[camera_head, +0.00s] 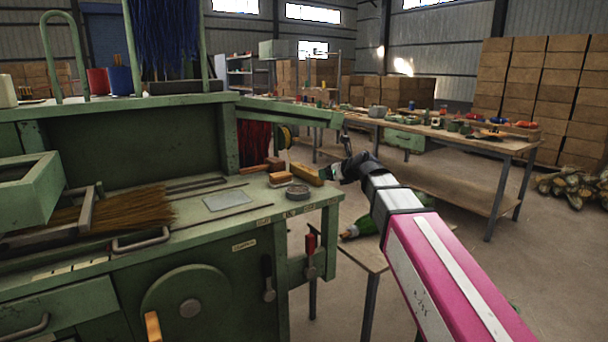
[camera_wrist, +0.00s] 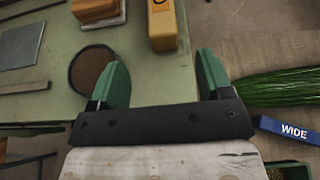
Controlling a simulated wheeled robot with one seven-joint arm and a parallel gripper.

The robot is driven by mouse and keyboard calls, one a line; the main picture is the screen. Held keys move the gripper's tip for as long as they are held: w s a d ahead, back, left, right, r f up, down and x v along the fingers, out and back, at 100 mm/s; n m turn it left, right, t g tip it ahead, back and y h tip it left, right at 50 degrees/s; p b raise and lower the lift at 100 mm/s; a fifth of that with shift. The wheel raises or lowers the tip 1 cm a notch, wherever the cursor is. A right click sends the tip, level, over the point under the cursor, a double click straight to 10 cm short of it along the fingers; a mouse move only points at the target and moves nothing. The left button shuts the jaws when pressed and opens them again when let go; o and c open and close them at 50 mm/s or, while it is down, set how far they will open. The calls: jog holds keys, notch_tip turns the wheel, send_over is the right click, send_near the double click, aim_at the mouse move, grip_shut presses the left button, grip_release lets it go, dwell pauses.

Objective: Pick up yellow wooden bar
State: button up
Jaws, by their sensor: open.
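The yellow wooden bar (camera_head: 307,174) lies on the green workbench near its right end. In the wrist view the bar (camera_wrist: 163,28) is at the top centre, its near end facing me and its far part cut off by the frame edge. My gripper (camera_head: 336,172) is at the bench's right edge, beside the bar's right end. In the wrist view my gripper (camera_wrist: 162,72) is open and empty. Its two green fingers are spread wide, and the bar is beyond the gap between them, not touching either finger.
A brown block (camera_wrist: 93,8) and a round dark dish (camera_wrist: 92,70) lie left of the bar. A grey plate (camera_head: 226,200) and brush bristles (camera_head: 130,212) are farther left. A green bristle bundle (camera_wrist: 285,88) lies on a lower table at right. Bench clamps (camera_head: 311,250) stick out at the front.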

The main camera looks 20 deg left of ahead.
aim_at(315, 173)
jog(key=shift+w+a+r, duration=0.1)
jog(key=shift+w+a, duration=0.2)
jog(key=shift+a, duration=0.2)
jog(key=x, duration=1)
jog(key=shift+w+d+r, duration=0.1)
jog(key=shift+w+r, duration=0.05)
jog(key=shift+w, duration=0.1)
jog(key=c, duration=1.2)
